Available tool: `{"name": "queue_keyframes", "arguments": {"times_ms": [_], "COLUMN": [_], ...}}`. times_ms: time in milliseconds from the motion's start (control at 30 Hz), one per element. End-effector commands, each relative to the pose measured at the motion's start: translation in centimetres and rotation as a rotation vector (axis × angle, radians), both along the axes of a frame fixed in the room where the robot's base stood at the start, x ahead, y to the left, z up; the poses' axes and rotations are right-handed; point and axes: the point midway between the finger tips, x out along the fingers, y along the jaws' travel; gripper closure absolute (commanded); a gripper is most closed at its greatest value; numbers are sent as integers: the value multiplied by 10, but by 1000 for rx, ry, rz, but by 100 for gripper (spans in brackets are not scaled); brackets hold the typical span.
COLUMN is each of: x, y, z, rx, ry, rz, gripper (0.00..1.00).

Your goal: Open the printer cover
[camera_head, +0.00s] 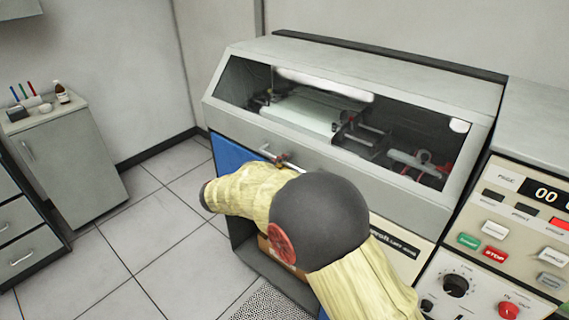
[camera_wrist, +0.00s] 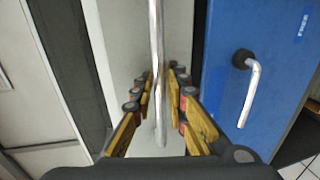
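The printer cover (camera_head: 340,154) is a grey sloped hood with a long dark window, and it is down over the printer. Its metal handle (camera_head: 267,151) is on the front panel, towards the left. In the wrist view the handle bar (camera_wrist: 156,50) runs upright in the picture between the two rows of my fingers. My gripper (camera_wrist: 162,75) is open, with a finger on each side of the bar and gaps showing beside it. In the head view my yellow-sleeved arm hides most of the gripper, whose tips (camera_head: 282,158) are at the handle.
A blue door (camera_wrist: 270,50) with its own bent handle (camera_wrist: 250,95) is below the cover. A control panel (camera_head: 500,225) with buttons and a knob stands at the right. A grey cabinet (camera_head: 70,165) stands at the left. The tiled floor (camera_head: 150,235) between is clear.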

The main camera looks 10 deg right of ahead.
Motion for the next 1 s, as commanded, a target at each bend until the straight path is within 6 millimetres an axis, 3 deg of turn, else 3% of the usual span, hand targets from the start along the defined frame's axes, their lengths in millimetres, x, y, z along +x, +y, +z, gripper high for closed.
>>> {"name": "queue_keyframes", "arguments": {"times_ms": [233, 1000], "x": [0, -1], "y": [0, 1], "z": [0, 1], "rx": [0, 3], "ry": [0, 3], "rz": [0, 0], "gripper": [100, 100]}}
